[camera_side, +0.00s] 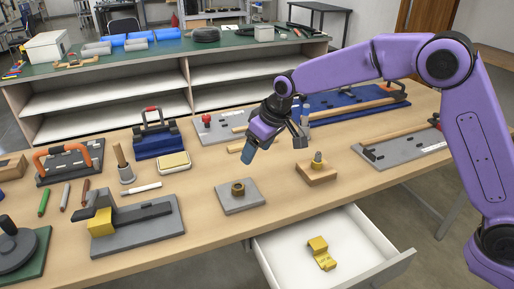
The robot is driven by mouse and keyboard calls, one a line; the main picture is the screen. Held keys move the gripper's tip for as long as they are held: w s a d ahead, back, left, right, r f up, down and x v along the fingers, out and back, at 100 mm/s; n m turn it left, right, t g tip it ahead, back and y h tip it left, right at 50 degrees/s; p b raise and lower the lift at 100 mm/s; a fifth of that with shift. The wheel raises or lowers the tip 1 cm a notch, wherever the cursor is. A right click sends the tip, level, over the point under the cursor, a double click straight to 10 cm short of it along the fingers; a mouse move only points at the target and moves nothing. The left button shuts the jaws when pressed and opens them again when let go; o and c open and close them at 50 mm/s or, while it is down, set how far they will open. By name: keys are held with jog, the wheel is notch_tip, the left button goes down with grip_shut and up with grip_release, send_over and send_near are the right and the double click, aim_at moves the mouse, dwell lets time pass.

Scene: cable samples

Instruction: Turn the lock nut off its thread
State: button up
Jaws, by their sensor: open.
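A brass-coloured nut (238,188) sits on a grey square plate (240,203) near the table's front edge. A second brass-coloured fitting (317,158) stands upright on a small wooden block (315,175) to its right. I cannot tell for certain which of the two is the lock nut, and their threads are too small to make out. My gripper (273,147) is open and empty. It hangs above the table, tilted, above and between the two pieces, apart from both.
Below the front edge, an open white drawer (350,242) holds a yellow part (320,252). To the left are a grey board with a yellow block (140,222), a white pen-like bar (142,188) and a yellow-topped box (173,164). Bare wood lies between plate and block.

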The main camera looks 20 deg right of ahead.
aim_at(238, 187)
jog(key=x, duration=1.7)
jog(key=shift+w+f, duration=0.15)
jog(key=shift+w, duration=0.15)
jog(key=c, duration=1.1)
jog(key=o, duration=0.3)
jog(key=shift+o, duration=0.2)
jog(key=n+y, duration=0.1)
jog(key=n, duration=0.2)
jog(key=shift+w+d+n+g, duration=0.1)
jog(key=shift+n+g, duration=0.3)
jog(key=n+g+y, duration=0.1)
jog(key=n, duration=0.2)
jog(key=shift+w, duration=0.1)
jog(key=n+g, duration=0.1)
jog(key=n, duration=0.3)
jog(key=shift+g, duration=0.3)
jog(key=shift+n+g, duration=0.6)
jog(key=shift+n, duration=0.9)
